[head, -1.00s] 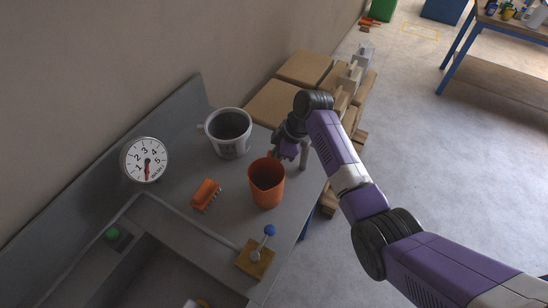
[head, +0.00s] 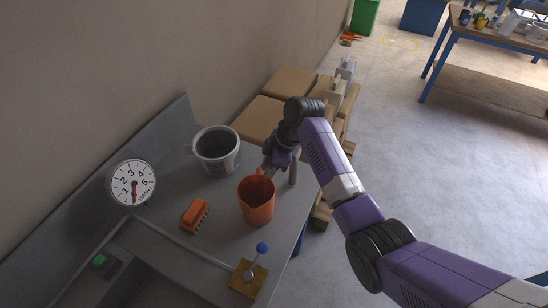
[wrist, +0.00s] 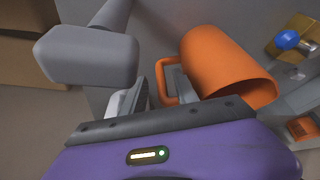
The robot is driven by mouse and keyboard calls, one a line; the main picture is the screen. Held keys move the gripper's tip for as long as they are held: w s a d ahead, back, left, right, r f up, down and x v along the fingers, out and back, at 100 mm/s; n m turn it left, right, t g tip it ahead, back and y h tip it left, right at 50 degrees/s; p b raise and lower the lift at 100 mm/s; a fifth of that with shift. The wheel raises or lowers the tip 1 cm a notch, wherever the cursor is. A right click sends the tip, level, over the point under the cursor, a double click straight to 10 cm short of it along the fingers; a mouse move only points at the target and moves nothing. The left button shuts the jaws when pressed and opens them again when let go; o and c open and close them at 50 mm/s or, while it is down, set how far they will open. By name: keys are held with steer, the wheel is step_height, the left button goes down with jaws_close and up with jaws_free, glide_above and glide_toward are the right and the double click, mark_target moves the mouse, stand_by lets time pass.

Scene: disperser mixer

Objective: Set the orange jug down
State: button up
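The orange jug (head: 257,203) stands upright on the grey bench, its open top facing up and its handle toward my gripper. In the wrist view the jug (wrist: 220,65) is right of centre, with its handle loop at its left. My gripper (head: 268,168) is at the handle side of the jug. In the wrist view my gripper (wrist: 152,92) has its fingers apart: one left of the handle's bar, the other showing through the loop. A gap shows between the left finger and the bar, so the fingers do not appear closed on it.
A blue-knobbed lever on a wooden block (head: 248,278) is in front. A grey post (head: 293,172) rises close right of my gripper. A dial (head: 131,184) stands at left.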

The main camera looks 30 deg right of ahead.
steer(key=b+v, duration=0.1)
steer(key=v, duration=0.8)
steer(key=shift+r, duration=0.2)
steer(key=w+d+r+m+t+h, duration=0.1)
steer(key=w+r+m+t, duration=0.1)
steer(key=w+m+t, duration=0.15)
steer(key=w+d+r+m+t, duration=0.1)
steer(key=w+r+m+t, duration=0.15)
steer(key=w, duration=0.25)
steer(key=s+a+m+t+h+b, duration=0.1)
steer(key=s+a+m+t, duration=0.1)
steer(key=s, duration=1.4)
steer(key=s+a+f+m+t+h, duration=0.1)
steer(key=s+a+m+t, duration=0.1)
steer(key=s, duration=1.5)
steer(key=s+a+f+m+t+h+b, duration=0.1)
steer(key=s+a, duration=0.3)
steer(key=s, duration=1.3)
steer(key=shift+a+m+t+b, duration=0.2)
steer(key=shift+m+t+b, duration=0.15)
steer(key=shift+m+t, duration=0.5)
